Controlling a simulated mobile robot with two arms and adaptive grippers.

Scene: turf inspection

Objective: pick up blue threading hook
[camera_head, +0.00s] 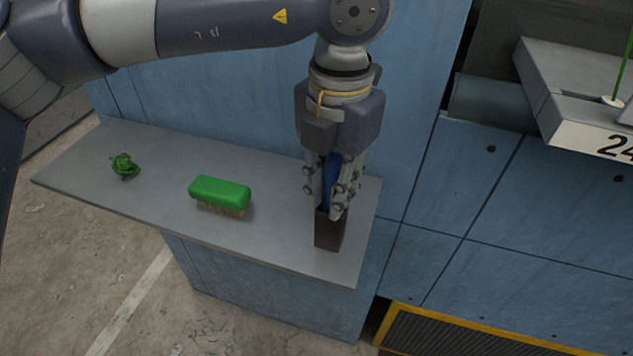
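The blue threading hook (332,178) shows as an upright blue handle between the fingers of my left gripper (329,205). Its lower end goes down toward a dark brown upright holder (329,234) on the grey shelf (278,232). My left gripper points straight down, its fingertips at the holder's top. The fingers are on both sides of the blue handle; whether they press on it I cannot tell. The hook's lower part is hidden by the fingers and holder. My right gripper is not in view.
A green brush (220,193) lies mid-shelf, left of the holder. A small crumpled green thing (124,165) lies further left. Blue panels (245,125) rise behind the shelf. A grey ledge marked 24 (575,100) stands at the upper right, and a yellow-edged grille (450,335) is at the lower right.

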